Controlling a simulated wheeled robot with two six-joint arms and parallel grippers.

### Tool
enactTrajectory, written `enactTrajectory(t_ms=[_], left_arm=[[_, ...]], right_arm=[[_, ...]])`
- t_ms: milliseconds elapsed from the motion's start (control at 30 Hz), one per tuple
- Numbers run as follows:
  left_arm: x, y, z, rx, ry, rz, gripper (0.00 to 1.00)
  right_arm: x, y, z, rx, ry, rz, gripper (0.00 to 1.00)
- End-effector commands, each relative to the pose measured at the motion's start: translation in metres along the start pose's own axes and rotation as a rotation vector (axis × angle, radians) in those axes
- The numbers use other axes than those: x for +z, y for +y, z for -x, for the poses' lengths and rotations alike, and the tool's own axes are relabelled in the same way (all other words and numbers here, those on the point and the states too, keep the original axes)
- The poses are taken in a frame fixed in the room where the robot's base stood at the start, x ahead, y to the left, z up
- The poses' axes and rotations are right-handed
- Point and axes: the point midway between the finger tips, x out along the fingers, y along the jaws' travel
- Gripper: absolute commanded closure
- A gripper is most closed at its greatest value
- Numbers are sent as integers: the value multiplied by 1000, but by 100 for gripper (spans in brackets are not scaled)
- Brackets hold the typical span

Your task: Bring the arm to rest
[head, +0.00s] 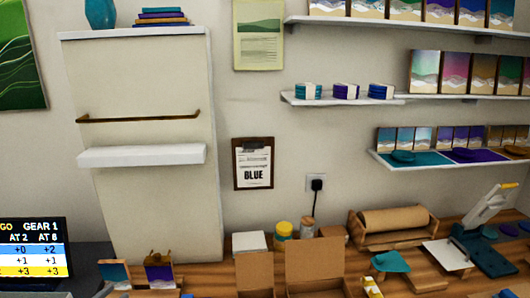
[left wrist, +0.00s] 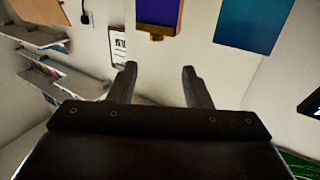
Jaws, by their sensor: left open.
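My left gripper (left wrist: 159,70) shows in the left wrist view, with two dark fingers spread apart. Only pale wall shows between the fingers, so it is open and empty. That view is upside down relative to the room. A purple panel (left wrist: 158,12) and a teal panel (left wrist: 252,22) show beyond the fingertips, apart from them. In the head view a purple panel (head: 159,275) and a teal panel (head: 115,272) stand at the bottom left. I cannot make out the left gripper clearly in the head view. My right gripper is in neither view.
The wooden bench carries open cardboard boxes (head: 314,264), a brown roll (head: 393,218) and a white-handled tool (head: 490,208). A screen (head: 35,247) stands at the left. Wall shelves (head: 455,164) hold panels and discs at the right. A clipboard (head: 253,164) hangs on the wall.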

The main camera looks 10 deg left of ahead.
Motion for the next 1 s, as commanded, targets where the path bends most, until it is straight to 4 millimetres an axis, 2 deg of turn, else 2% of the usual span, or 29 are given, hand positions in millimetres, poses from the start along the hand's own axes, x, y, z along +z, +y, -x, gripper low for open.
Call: enactTrajectory(t_ms=[267, 467, 733, 1000], left_arm=[[28, 41, 19, -268, -144, -23, 55], [46, 75, 52, -421, -336, -16, 55], [60, 134, 119, -515, -673, 22, 55], [55, 195, 188, -472, -984, 61, 55]], right_arm=[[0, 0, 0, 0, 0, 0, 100], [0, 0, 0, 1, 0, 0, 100], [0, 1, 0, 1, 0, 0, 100], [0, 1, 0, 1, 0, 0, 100]])
